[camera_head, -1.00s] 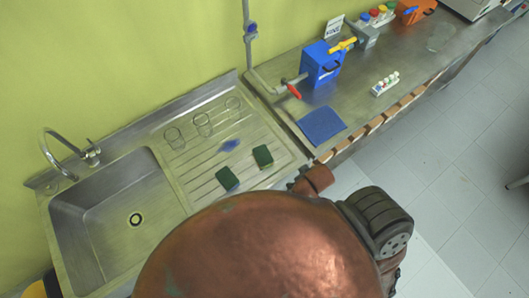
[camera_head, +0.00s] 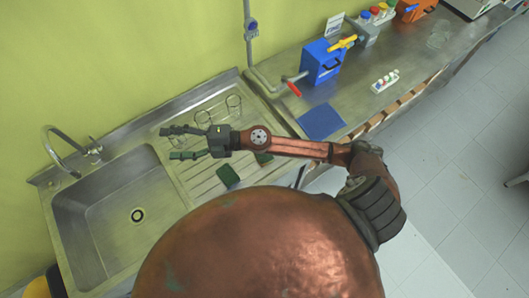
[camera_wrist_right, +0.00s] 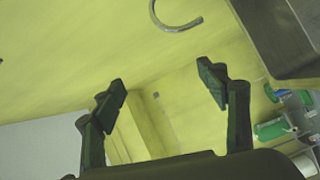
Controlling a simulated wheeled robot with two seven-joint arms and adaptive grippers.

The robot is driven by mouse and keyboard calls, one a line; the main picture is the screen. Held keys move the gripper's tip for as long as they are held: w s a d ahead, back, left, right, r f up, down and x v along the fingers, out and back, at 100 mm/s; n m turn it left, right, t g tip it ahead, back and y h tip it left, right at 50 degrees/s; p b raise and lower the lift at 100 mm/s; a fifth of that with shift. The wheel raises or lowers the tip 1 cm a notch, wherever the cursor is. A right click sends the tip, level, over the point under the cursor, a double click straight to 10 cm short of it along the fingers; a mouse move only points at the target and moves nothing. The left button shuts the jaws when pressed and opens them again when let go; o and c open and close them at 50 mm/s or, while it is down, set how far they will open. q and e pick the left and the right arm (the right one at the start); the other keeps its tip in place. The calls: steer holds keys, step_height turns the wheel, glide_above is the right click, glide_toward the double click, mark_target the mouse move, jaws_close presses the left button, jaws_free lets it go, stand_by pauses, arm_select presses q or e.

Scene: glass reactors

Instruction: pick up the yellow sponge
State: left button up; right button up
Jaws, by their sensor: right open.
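Two dark green-topped sponges lie on the ribbed drainboard in the head view. The nearer sponge (camera_head: 228,176) shows a bluish edge in the earlier frame. The other sponge (camera_head: 264,158) had a yellowish edge there and is now partly hidden by my right forearm. My right gripper (camera_head: 174,143) is open and empty above the drainboard, to the left of both sponges, with its fingers pointing left toward the sink. In the right wrist view its two spread fingers (camera_wrist_right: 162,88) have nothing between them, and no sponge shows there. My left gripper is not in view.
The sink basin (camera_head: 110,215) with its tap (camera_head: 62,150) is at the left. Several glass beakers (camera_head: 218,110) stand at the back of the drainboard. A blue mat (camera_head: 321,122), a blue box (camera_head: 322,62) and a small vial rack (camera_head: 385,81) are on the counter at right.

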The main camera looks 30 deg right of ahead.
steer(key=s+f+n+g+h, duration=0.2)
steer(key=s+f+n+g, duration=0.15)
steer(key=f, duration=0.35)
steer(key=n+g+h, duration=0.4)
steer(key=g+h, duration=0.1)
steer(key=h, duration=0.9)
glide_toward(263, 159)
steer(key=w, duration=0.1)
steer(key=w+d+f, duration=0.1)
steer(key=w, duration=0.1)
steer(key=shift+d+f+m+t, duration=0.25)
steer(key=shift+d+f, duration=0.1)
steer(key=shift+f, duration=0.05)
steer(key=shift+f+p, duration=0.5)
steer(key=shift+f, duration=0.35)
step_height(263, 159, down, 5)
steer(key=shift+a+f+p, duration=0.1)
steer(key=shift+p, duration=0.95)
steer(key=shift+f, duration=0.3)
